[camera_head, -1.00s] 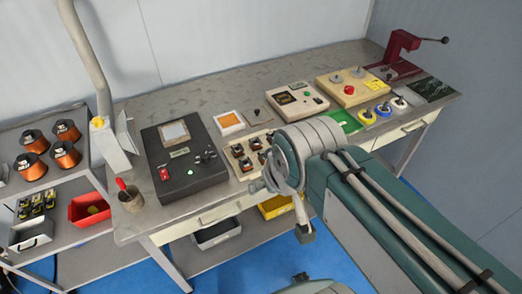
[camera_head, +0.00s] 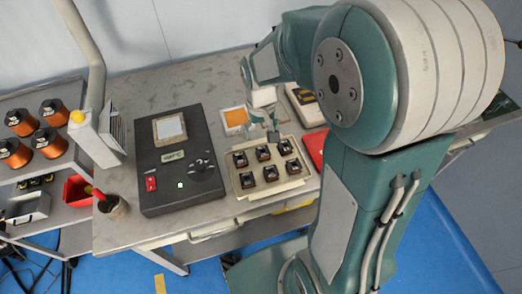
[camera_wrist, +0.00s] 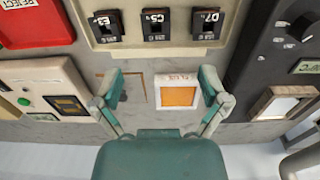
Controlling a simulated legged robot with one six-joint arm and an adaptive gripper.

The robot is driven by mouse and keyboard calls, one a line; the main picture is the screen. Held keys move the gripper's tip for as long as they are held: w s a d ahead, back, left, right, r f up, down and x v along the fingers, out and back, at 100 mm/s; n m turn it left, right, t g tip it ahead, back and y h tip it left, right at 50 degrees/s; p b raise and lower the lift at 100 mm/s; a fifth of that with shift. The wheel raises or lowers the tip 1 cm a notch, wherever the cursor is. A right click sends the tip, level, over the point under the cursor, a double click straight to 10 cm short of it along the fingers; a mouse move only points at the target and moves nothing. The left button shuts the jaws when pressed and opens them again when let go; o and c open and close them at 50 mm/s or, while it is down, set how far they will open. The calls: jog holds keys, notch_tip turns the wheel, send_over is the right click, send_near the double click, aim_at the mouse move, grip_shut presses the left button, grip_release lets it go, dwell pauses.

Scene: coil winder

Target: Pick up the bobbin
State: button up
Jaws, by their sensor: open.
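A beige tray (camera_head: 246,190) on the bench holds several small dark bobbins (camera_head: 269,173) in two rows. In the wrist view the tray's edge (camera_wrist: 82,18) shows at the top, with three dark bobbins (camera_wrist: 156,24) standing in labelled places. My gripper (camera_head: 262,131) is just behind the tray in the head view. In the wrist view my gripper (camera_wrist: 160,84) is open, its fingers apart with no bobbin between them. A white-framed orange pad (camera_wrist: 178,96) and an outlined patch of bench show below the fingers.
A black control box (camera_head: 178,190) stands left of the tray and a red reject bin (camera_head: 316,148) right of it. A beige device (camera_wrist: 50,95) is beside my gripper. Copper spools (camera_head: 47,140) sit on the left shelf. My arm hides the bench's right side.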

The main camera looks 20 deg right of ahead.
send_over(263, 153)
notch_tip(263, 153, down, 4)
jog(key=shift+f, duration=0.1)
jog(key=shift+d+f, duration=0.2)
jog(key=shift+f, duration=0.4)
jog(key=f, duration=0.4)
jog(key=shift+a+f, duration=0.35)
jog(key=shift+d, duration=0.15)
jog(key=c, duration=1.2)
